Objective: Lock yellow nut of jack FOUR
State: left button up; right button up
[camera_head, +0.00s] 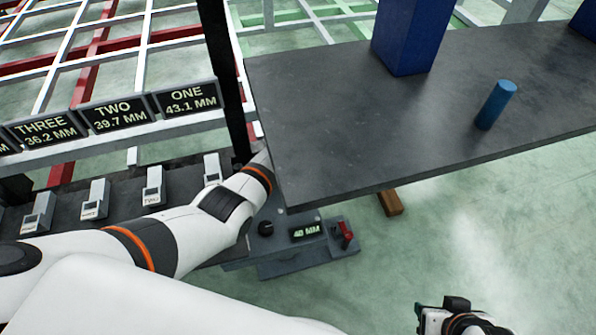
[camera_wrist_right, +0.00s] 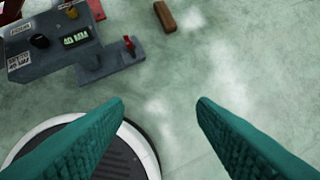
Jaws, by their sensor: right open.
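A grey jack unit with a lit "40 MM" display (camera_head: 306,232) stands below the dark tabletop, partly covered by my left arm. My right gripper (camera_wrist_right: 160,102) is open and empty over the floor, apart from the unit.
The dark tabletop (camera_head: 330,120) bears a blue block (camera_head: 408,40) and a blue cylinder (camera_head: 496,104). Signs for ONE (camera_head: 187,99), TWO (camera_head: 117,113) and THREE (camera_head: 45,130) stand at left above several small grey units. A brown block (camera_head: 390,202) lies on the floor. Floor at lower right is clear.

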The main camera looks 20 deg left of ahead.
pick_arm(q)
jog(key=shift+r, duration=0.65)
pick_arm(e)
jog(key=shift+s+d+f+g, duration=0.15)
jog(key=shift+s+g, duration=0.1)
jog(key=shift+s, duration=0.25)
jog(key=shift+s+d+r+g, duration=0.15)
jog(key=shift+s+g, duration=0.15)
jog(key=shift+s, duration=0.15)
jog(key=shift+s+d+f+g, duration=0.15)
jog(key=shift+s+g, duration=0.1)
jog(key=shift+s, duration=0.25)
pick_arm(q)
jog(key=shift+s+f, duration=0.1)
